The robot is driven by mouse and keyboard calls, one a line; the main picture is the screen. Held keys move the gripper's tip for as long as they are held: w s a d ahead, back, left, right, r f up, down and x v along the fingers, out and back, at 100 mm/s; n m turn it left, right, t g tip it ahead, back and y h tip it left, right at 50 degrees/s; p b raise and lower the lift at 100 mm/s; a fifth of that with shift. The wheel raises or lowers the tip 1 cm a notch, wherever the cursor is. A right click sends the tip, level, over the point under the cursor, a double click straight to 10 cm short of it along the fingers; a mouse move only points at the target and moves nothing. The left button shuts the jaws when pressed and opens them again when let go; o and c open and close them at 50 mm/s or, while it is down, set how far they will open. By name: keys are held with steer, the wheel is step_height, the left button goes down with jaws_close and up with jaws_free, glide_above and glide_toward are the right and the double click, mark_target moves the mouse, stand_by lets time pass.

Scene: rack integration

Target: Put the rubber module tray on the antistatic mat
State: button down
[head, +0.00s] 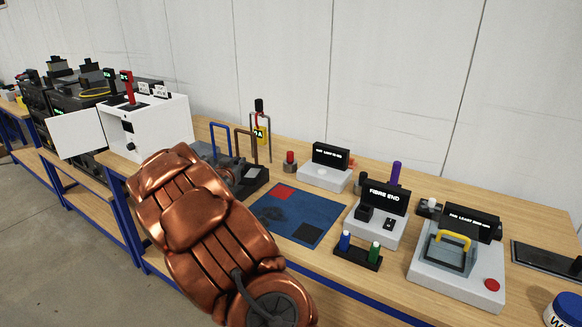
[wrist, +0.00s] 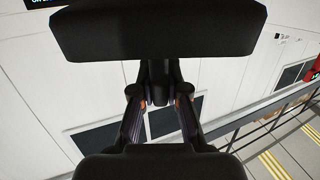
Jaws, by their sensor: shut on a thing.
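The antistatic mat (head: 322,212) looks like the blue mat lying flat on the bench in the head view. It carries a red square near its back corner and a dark square near its front. The gripper and the slab do not show in the head view, where my copper arm fills the lower middle.
Right of the mat are a "FIBRE END" device (head: 378,220), a small holder with blue and green pieces (head: 358,257), and a grey fixture with a yellow handle (head: 455,270). A dark stand (head: 250,182) and a white cabinet (head: 160,128) are left.

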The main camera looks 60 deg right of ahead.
steer(key=s+d+f+m+g+h+p, duration=0.1)
steer(key=s+d+f+m+g+p, duration=0.1)
steer(key=s+d+g, duration=0.4)
steer(key=s+d+f+m, duration=0.1)
steer(key=s+d+m, duration=0.1)
steer(key=s, duration=0.5)
steer(key=shift+s+d+f+m, duration=0.15)
steer(key=shift+s+d+m, duration=0.2)
steer(key=shift+d, duration=0.5)
steer(key=shift+a, duration=0.2)
steer(key=shift+f+b, duration=2.05)
steer(key=shift+f, duration=1.9)
steer(key=c, duration=1.1)
jaws_free()
